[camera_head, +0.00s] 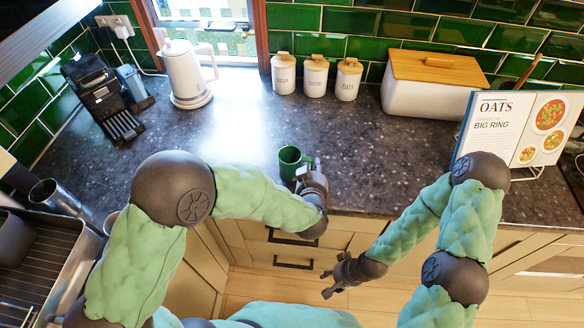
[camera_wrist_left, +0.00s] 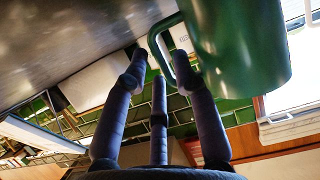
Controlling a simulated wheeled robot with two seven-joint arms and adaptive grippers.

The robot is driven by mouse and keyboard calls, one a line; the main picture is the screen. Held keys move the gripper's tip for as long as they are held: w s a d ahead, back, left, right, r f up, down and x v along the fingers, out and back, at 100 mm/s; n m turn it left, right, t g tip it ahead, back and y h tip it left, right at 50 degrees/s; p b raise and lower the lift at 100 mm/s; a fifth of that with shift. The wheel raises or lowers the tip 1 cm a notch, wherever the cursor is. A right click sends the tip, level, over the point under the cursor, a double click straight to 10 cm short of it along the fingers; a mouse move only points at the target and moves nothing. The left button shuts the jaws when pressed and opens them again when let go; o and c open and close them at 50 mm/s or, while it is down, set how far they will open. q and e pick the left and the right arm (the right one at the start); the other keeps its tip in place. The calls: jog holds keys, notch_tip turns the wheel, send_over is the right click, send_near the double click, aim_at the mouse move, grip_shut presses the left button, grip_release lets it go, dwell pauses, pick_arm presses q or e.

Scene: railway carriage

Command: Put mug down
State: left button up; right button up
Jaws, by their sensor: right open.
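A green mug (camera_head: 290,163) is upright at the front part of the dark worktop in the head view; I cannot tell whether its base touches the surface. My left gripper (camera_head: 312,178) is at its right side. In the left wrist view the mug (camera_wrist_left: 238,45) fills the upper right, and its handle lies between the fingertips of my left gripper (camera_wrist_left: 160,66), which are closed in around it. My right gripper (camera_head: 333,283) is open and empty, lower down in front of the drawers.
On the dark worktop (camera_head: 235,130) stand a white kettle (camera_head: 184,75), a black coffee machine (camera_head: 98,95), three white canisters (camera_head: 315,77), a white bread bin (camera_head: 430,90) with wooden lid, and an open cookbook (camera_head: 495,125). The worktop around and behind the mug is clear.

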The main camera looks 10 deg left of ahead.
pick_arm(q)
jog(key=shift+x, duration=0.9)
grip_shut()
jog(key=shift+r, duration=0.1)
jog(key=shift+r, duration=0.1)
